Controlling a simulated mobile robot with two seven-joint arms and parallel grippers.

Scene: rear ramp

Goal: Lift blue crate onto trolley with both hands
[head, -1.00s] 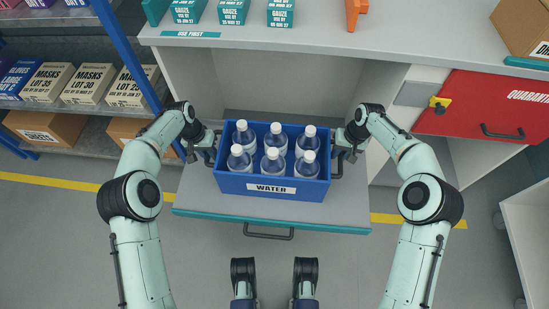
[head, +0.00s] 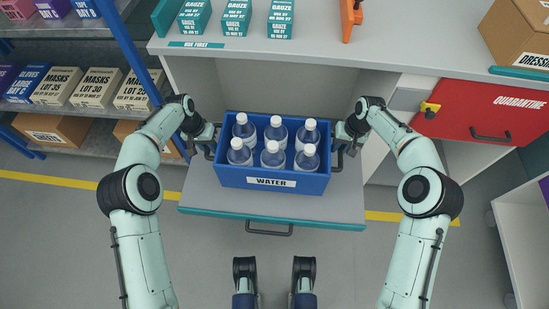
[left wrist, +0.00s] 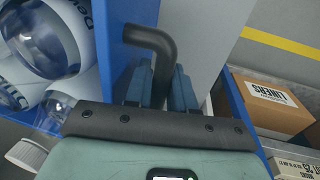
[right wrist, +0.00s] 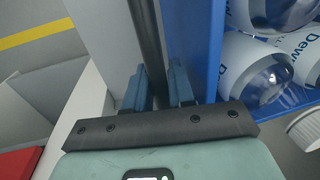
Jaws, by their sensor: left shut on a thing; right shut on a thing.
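The blue crate (head: 271,190) labelled WATER holds several capped bottles (head: 273,154). It is level, over the pull-out shelf (head: 345,205), and appears raised a little off it. My left gripper (head: 209,143) is shut on the black handle at the crate's left side. The left wrist view shows that handle (left wrist: 155,45) between the fingers. My right gripper (head: 341,143) is shut on the handle at the right side, which also shows in the right wrist view (right wrist: 148,45). I see nothing that I can identify as a trolley.
A counter (head: 310,55) with gauze boxes (head: 236,17) is behind the crate. A red QUARANTINE drawer (head: 490,112) is at right. A rack with a blue post (head: 131,50) and MASKS boxes (head: 97,86) is at left. Grey floor (head: 60,225) is open in front.

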